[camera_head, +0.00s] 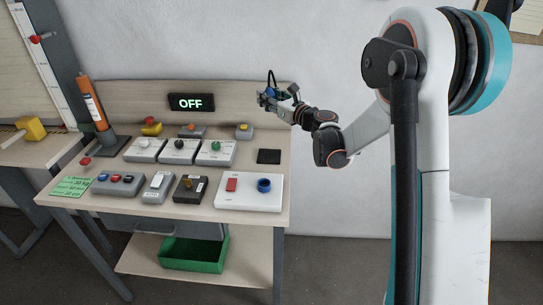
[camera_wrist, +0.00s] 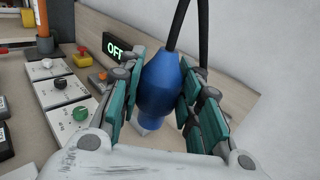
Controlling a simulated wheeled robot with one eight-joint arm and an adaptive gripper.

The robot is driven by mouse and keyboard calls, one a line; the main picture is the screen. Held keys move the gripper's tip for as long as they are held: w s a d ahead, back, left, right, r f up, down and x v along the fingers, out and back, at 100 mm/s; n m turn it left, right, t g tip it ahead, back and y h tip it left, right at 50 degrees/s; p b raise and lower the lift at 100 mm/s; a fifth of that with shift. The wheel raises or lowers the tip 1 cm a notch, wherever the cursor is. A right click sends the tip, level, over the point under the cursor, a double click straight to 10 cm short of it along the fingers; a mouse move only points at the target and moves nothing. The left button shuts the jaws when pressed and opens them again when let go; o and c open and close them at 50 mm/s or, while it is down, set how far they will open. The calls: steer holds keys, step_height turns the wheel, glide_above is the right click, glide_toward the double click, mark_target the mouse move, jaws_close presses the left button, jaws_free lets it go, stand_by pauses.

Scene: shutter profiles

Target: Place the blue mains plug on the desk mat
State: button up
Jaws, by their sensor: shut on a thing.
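The blue mains plug (camera_wrist: 160,85) is between the teal finger pads of my gripper (camera_wrist: 160,100) in the wrist view, with a black cable rising from its top. A pale part shows at its lower end. In the head view my gripper (camera_head: 268,98) is shut on the plug (camera_head: 271,92), up in the air near the bench's back right corner. A small flat black square (camera_head: 269,156), which looks like the desk mat, lies bare on the right of the bench top, below and apart from the plug.
Several control boxes fill the middle. An OFF display (camera_head: 191,103) is on the back board. A green bin (camera_head: 196,253) stands on the lower shelf.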

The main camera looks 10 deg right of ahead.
steer(key=shift+w+f, duration=0.15)
steer(key=shift+f, duration=0.1)
step_height(320, 180, down, 19)
steer(key=b, duration=0.7)
steer(key=shift+f, duration=0.2)
steer(key=shift+r, duration=0.1)
steer(key=o, duration=1)
steer(key=shift+o, duration=0.2)
